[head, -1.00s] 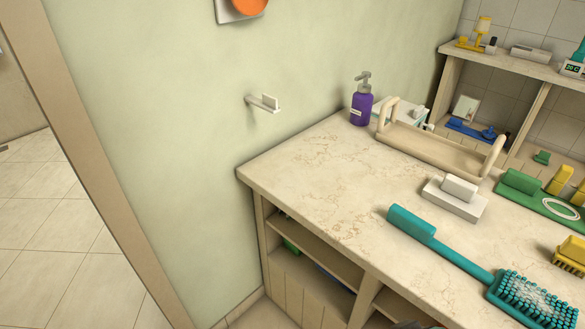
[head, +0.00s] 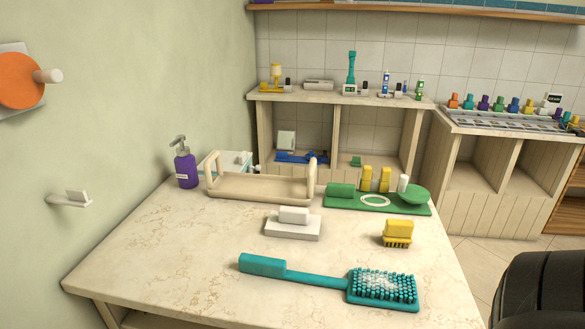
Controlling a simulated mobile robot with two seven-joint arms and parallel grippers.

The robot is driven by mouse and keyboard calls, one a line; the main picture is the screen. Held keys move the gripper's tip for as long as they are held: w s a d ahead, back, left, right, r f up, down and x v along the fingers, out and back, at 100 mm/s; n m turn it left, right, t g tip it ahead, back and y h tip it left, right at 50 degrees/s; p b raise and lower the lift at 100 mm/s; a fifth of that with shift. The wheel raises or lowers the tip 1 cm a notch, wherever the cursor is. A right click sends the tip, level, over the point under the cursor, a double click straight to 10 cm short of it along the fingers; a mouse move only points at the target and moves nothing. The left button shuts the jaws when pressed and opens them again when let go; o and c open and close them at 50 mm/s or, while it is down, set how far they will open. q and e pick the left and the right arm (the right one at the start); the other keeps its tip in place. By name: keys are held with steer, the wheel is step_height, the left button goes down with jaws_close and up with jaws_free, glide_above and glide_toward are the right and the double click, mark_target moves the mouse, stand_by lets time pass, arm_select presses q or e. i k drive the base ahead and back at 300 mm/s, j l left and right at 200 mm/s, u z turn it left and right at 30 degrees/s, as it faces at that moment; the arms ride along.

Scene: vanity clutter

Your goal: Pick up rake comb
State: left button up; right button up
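A small yellow comb-like piece (head: 398,231) with a block handle and a row of short teeth below stands on the marble counter, right of the middle. A large teal brush (head: 318,278) with a bristled, white-flecked head lies nearer the front edge. I cannot tell for certain which is the rake comb; the yellow piece looks most like one. Neither of my grippers is in view, and nothing touches either piece.
A white block (head: 293,222), a beige handled tray (head: 258,187), a green mat (head: 340,203) with yellow pieces, and a purple pump bottle (head: 185,168) stand behind. The left of the counter (head: 150,255) is clear. A dark rounded shape, perhaps mine, fills the lower right corner.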

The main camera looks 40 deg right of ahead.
mark_target(397, 232)
steer(key=z, duration=1.7)
steer(key=i+j, duration=0.15)
steer(key=j, duration=0.15)
steer(key=k+j+u, duration=0.1)
steer(key=u, duration=0.2)
steer(key=j+u, duration=0.15)
steer(key=u, duration=0.15)
steer(key=k+j, duration=0.05)
